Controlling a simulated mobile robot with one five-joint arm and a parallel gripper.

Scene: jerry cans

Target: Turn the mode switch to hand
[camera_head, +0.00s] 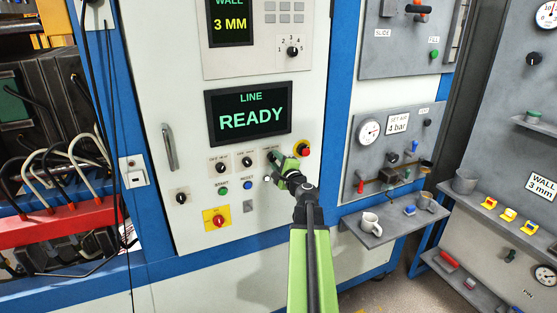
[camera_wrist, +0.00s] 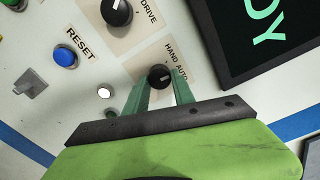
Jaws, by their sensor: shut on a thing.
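The mode switch (camera_wrist: 160,77) is a small black knob on a beige plate printed "HAND AUTO" in the wrist view. My gripper (camera_wrist: 159,92) has its two green fingers on either side of this knob and is shut on it. A pale mark shows on the knob, but I cannot tell clearly which word it points to. In the head view my gripper (camera_head: 283,165) is at the cabinet panel, below the right part of the "LINE READY" screen (camera_head: 248,112). It hides the knob there.
A red emergency button (camera_head: 303,148) sits close to the right of my gripper. A blue reset button (camera_wrist: 65,57), a white button (camera_wrist: 104,91) and a drive knob (camera_wrist: 117,11) are nearby. A shelf (camera_head: 385,229) with a mug (camera_head: 371,223) juts out at lower right.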

